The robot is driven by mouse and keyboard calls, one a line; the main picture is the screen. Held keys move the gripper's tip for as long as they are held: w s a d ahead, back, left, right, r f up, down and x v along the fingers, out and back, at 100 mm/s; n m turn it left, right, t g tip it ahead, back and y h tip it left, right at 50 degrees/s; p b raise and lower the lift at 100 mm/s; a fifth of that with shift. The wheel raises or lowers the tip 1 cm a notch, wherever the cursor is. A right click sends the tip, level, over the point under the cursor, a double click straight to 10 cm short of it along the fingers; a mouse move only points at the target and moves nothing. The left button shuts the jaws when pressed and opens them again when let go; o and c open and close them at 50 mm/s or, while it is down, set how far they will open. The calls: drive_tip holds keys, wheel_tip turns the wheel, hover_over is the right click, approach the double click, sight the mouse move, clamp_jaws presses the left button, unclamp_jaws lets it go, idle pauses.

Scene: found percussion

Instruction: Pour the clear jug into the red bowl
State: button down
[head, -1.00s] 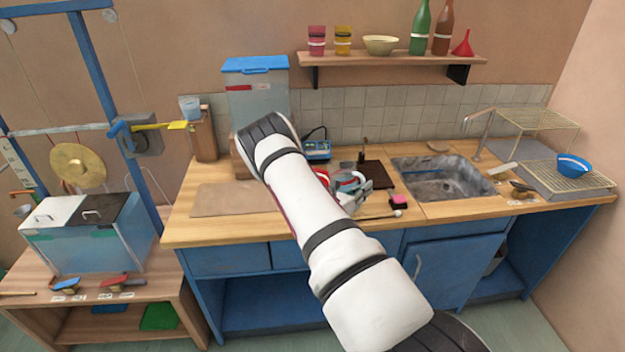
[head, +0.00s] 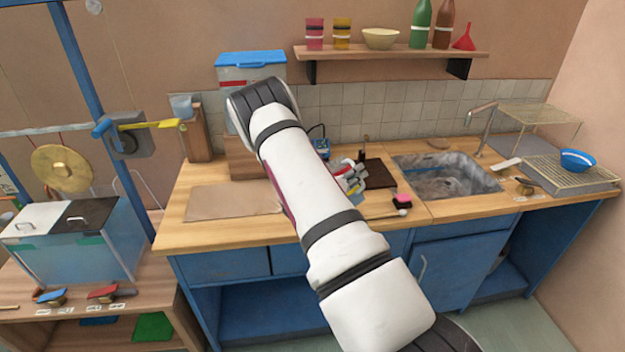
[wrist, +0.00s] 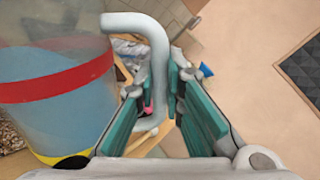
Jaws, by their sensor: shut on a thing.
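The clear jug (wrist: 55,110) fills the left of the wrist view. It has a red band, a yellow base edge and bluish contents. Its pale handle (wrist: 155,55) runs between my gripper's fingers (wrist: 165,105), which are shut on it. In the head view my gripper (head: 352,176) shows only partly past my arm, above the counter left of the sink. The jug is mostly hidden there, and I cannot tell its tilt. I cannot make out the red bowl in either current view; my arm may hide it.
A brown mat (head: 232,201) lies left. A blue-lidded tank (head: 250,68) stands behind my arm. A blue bowl (head: 577,160) sits on the drying rack.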

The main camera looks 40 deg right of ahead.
sight(348, 162)
drive_tip(key=shift+w+r+n+b, duration=0.2)
drive_tip(key=shift+w+n+b, duration=0.3)
drive_tip(key=shift+n, duration=0.2)
drive_tip(key=shift+w+r+n+b, duration=0.2)
drive_tip(key=shift+w+n+b, duration=0.25)
drive_tip(key=shift+n, duration=0.25)
idle(0.9)
drive_tip(key=shift+w+r+n+b, duration=0.45)
drive_tip(key=shift+w+r+n, duration=0.25)
drive_tip(key=shift+r+n, duration=0.25)
idle(3.7)
